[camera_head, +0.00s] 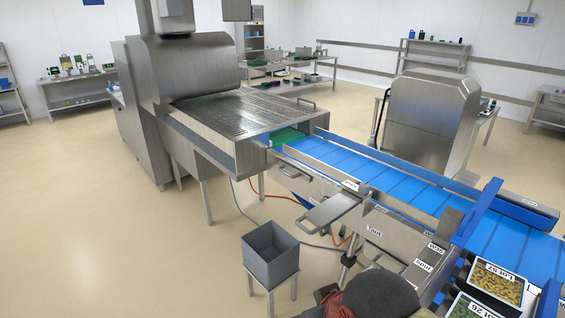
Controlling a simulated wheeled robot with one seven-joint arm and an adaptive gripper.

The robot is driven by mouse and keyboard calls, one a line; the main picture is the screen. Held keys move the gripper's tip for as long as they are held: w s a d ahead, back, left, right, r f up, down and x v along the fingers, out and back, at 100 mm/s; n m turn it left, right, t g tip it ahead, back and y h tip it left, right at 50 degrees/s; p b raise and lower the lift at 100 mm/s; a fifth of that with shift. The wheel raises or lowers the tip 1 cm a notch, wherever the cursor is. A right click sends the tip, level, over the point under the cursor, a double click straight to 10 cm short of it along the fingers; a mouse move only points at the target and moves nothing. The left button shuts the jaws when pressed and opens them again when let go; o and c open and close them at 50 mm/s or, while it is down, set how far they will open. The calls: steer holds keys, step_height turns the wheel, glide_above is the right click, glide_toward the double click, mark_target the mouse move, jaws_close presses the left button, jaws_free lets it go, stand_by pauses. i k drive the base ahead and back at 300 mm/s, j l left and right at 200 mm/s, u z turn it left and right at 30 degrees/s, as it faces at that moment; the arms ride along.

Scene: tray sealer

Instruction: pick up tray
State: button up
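Two filled trays are at the lower right, by the near end of the blue conveyor (400,190). One tray labelled Lot 07 (497,281) holds yellowish pieces. The other, labelled Lot 20 (474,307), holds green pieces and is cut off by the bottom edge. A green item (287,137), perhaps a tray, lies at the far end of the conveyor, by the steel machine's opening. My gripper cannot be made out; a dark rounded shape at the bottom centre may be part of my arm.
A grey open bin (270,254) stands on a small stool left of the conveyor. A steel ledge (328,209) juts from the conveyor's side. A blue upright guard (477,213) crosses the belt near the trays. Cables lie under the machine. The floor at left is clear.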

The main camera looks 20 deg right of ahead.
mark_target(503, 291)
steer(key=z, duration=2.15)
steer(key=i+j+z, duration=0.2)
steer(key=j+z, duration=0.25)
steer(key=j, duration=0.7)
steer(key=j+z, duration=0.4)
steer(key=j, duration=0.7)
